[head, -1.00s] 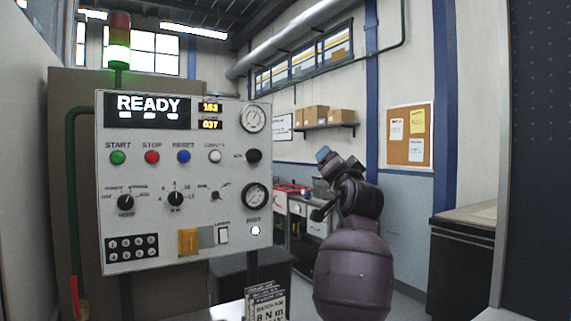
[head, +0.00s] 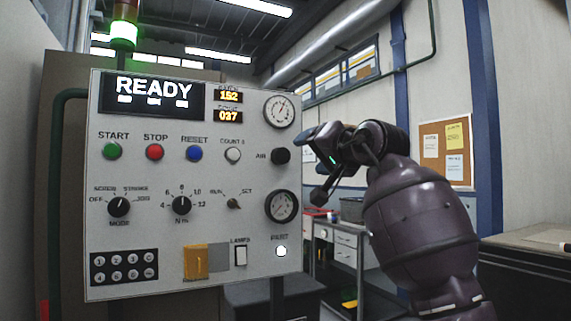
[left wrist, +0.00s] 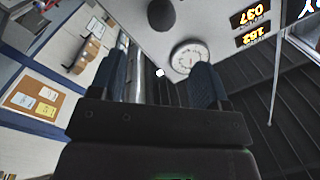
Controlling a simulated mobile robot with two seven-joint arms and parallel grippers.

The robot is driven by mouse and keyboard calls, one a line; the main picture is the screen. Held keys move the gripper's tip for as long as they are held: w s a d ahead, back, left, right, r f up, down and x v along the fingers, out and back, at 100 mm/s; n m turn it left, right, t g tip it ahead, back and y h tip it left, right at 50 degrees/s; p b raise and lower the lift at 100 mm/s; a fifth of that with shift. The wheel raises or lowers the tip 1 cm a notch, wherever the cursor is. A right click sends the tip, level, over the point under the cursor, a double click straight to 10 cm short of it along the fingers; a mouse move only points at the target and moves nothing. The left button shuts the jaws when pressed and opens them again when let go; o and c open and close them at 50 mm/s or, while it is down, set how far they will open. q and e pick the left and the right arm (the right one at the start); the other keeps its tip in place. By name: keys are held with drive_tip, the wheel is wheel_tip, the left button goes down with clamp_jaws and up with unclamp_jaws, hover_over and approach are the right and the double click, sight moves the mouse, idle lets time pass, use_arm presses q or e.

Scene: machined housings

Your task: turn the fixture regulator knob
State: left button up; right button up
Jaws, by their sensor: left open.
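The control panel (head: 215,150) stands upright at the left of the head view. A black round knob (head: 280,156) labelled AIR sits near its right edge, between two round gauges; no other knob is labelled as a regulator. My left gripper (head: 320,152) is just right of this knob, apart from it. In the left wrist view my open left gripper (left wrist: 160,78) has its two dark fingers spread with nothing held between them. There the black knob (left wrist: 162,14) shows at the top, beyond the fingers, and the upper gauge (left wrist: 188,58) sits partly behind one finger. My right gripper is not seen.
The panel also carries a mode selector (head: 119,206), a Nm dial (head: 181,205), coloured buttons and the lower gauge (head: 281,206). A grey drawer cabinet (head: 340,248) stands behind my arm. A dark bench (head: 525,262) is at the right.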

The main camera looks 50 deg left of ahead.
sight(284, 156)
use_arm(q)
drive_tip(key=a, duration=0.3)
drive_tip(key=w+a, duration=0.1)
drive_tip(key=a, duration=0.5)
drive_tip(key=shift+w+a+b, duration=0.3)
drive_tip(key=shift+b, duration=0.1)
drive_tip(key=shift+w+a, duration=0.1)
drive_tip(key=shift+a, duration=0.4)
drive_tip(key=shift+c, duration=0.5)
drive_tip(key=c, duration=0.8)
